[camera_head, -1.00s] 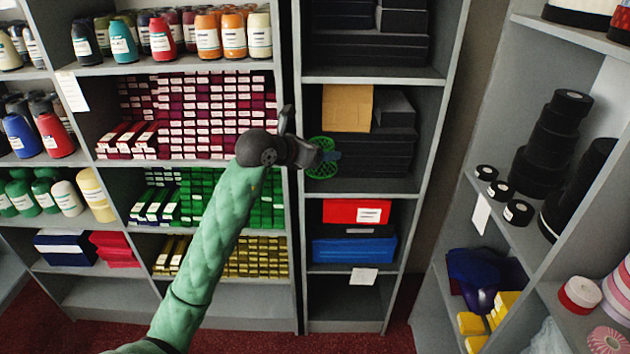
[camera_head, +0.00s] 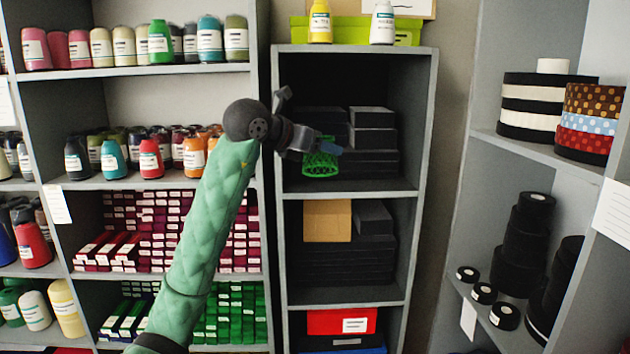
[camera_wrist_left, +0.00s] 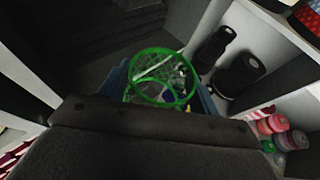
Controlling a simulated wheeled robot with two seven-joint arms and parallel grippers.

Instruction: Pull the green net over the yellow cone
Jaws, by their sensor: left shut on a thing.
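In the left wrist view the net (camera_wrist_left: 158,76) shows as a green ring with mesh between my blue fingertips (camera_wrist_left: 162,92). The yellow cone (camera_head: 320,22), with a white label, stands upright on top of the centre unit, above the net and apart from it. Its tip is at the picture's upper edge. My right gripper is in neither view.
A white cone (camera_head: 382,24) stands right of the yellow one. A lime-green box (camera_head: 345,34) lies behind both. Black boxes (camera_head: 372,140) fill part of the compartment behind my gripper. Shelves of cones (camera_head: 211,40) stand left, and ribbon rolls (camera_head: 587,110) right.

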